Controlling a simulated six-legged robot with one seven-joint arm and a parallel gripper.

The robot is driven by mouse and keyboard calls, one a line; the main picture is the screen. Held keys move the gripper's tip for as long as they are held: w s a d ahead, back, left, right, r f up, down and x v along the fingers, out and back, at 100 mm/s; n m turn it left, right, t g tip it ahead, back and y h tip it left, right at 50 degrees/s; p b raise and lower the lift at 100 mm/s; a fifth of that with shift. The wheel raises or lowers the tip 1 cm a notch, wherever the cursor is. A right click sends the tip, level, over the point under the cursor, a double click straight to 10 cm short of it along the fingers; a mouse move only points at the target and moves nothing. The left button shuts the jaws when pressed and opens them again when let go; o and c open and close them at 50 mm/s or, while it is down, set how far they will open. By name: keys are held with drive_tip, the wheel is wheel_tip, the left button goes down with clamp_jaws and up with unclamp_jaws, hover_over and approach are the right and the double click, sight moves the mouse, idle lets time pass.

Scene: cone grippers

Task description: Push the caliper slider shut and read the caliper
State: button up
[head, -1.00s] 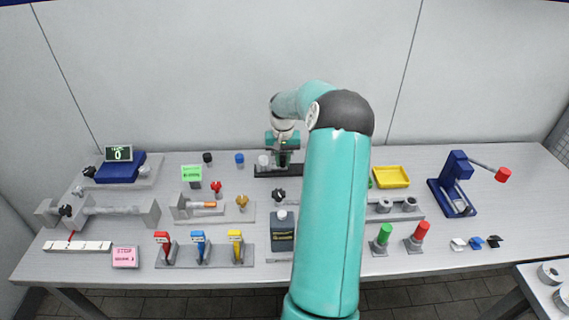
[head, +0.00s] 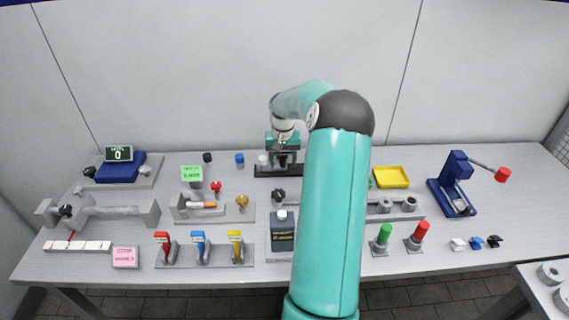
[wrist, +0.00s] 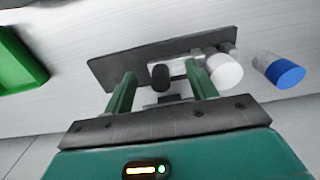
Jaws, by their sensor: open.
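A dark plate (head: 262,171) lies at the back middle of the table. In the wrist view this plate (wrist: 110,72) carries a pale bar, a black knob (wrist: 160,77) and a white round part (wrist: 224,71). It looks like the caliper with its slider, though I cannot make out its jaws or a scale. My gripper (head: 283,148) is over the plate. In the wrist view my gripper (wrist: 160,82) has its two green fingers apart, one on each side of the black knob. I cannot tell whether either finger touches anything.
A blue-capped cylinder (wrist: 284,73) stands right beside the plate in the wrist view. A green sign (head: 191,174) with unreadable small text stands to its left. A yellow tray (head: 391,177) is to the right. The wall is close behind.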

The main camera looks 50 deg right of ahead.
drive_tip(key=shift+w+r, duration=0.1)
drive_tip(key=shift+w, duration=0.1)
drive_tip(key=shift+w+r, duration=0.1)
drive_tip(key=shift+r, duration=0.5)
drive_tip(key=shift+s+r, duration=0.2)
drive_tip(key=shift+r, duration=3.65)
drive_tip(key=a+r+n+h, duration=0.15)
drive_tip(key=a+r, duration=0.25)
drive_tip(key=a, duration=0.5)
drive_tip(key=a+r+n+t, duration=0.15)
drive_tip(key=a+r, duration=0.25)
drive_tip(key=a, duration=0.5)
drive_tip(key=a+r+n+h, duration=0.1)
drive_tip(key=a+r+n, duration=0.1)
drive_tip(key=a+r, duration=0.5)
drive_tip(key=s+a+f+n+t+y, duration=0.1)
drive_tip(key=s+a+n+t, duration=0.1)
drive_tip(key=s+a, duration=0.6)
drive_tip(key=s+a+f+n+t+y, duration=0.1)
drive_tip(key=s+a+n+t, duration=0.1)
drive_tip(key=s+a, duration=0.6)
drive_tip(key=a, duration=0.6)
drive_tip(key=shift+f+n, duration=0.4)
